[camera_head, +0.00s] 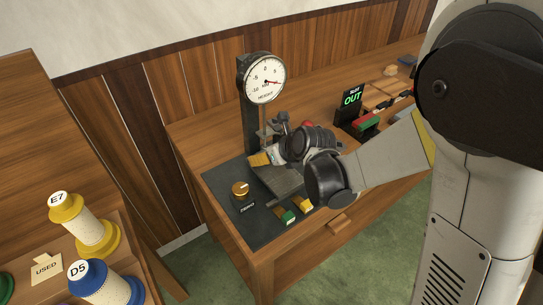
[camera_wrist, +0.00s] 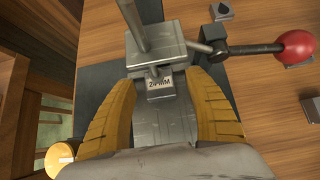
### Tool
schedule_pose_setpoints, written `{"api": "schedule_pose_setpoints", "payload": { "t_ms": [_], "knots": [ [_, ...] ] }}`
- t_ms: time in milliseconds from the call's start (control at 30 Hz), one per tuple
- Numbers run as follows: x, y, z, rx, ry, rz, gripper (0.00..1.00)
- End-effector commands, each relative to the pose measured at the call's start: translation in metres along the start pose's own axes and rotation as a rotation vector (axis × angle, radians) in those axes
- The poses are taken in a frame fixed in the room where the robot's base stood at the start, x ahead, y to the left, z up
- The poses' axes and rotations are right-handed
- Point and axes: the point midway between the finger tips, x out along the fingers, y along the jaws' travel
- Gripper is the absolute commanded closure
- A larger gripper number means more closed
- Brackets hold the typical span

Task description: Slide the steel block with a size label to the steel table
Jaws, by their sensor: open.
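The steel block (camera_wrist: 160,54) with a "24 MM" label (camera_wrist: 160,83) on its near side shows in the wrist view, just ahead of my fingertips. A metal rod comes down over it; I cannot tell whether they touch. My gripper (camera_wrist: 163,78) is open, its yellow fingers spread either side of the label; contact is unclear. A grey steel surface (camera_wrist: 165,122), seemingly the steel table, lies between the fingers. In the head view my gripper (camera_head: 267,158) is at the foot of the dial gauge (camera_head: 264,80), and the block is hidden behind it.
A lever with a red ball (camera_wrist: 295,47) is close on the right. A brass knob (camera_head: 240,188) marked ZERO is on the dark base plate (camera_head: 232,215). An "OUT" display (camera_head: 352,99) stands right; spools (camera_head: 90,230) stand left.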

Motion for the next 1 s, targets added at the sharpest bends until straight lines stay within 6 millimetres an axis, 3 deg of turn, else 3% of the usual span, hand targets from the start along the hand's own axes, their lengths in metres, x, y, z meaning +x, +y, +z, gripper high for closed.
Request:
{"api": "schedule_pose_setpoints", "payload": {
  "t_ms": [400,467,600,633,1000],
  "knots": [
    [0.0075,0.0002,0.0003,0.000,0.000,0.000,0.39],
    [0.0074,0.0002,0.0003,0.000,0.000,0.000,0.53],
    [0.0074,0.0002,0.0003,0.000,0.000,0.000,0.96],
    [0.0074,0.0002,0.0003,0.000,0.000,0.000,1.00],
    [0.0061,-0.0024,-0.0017,0.000,0.001,0.000,1.00]
  ]
}}
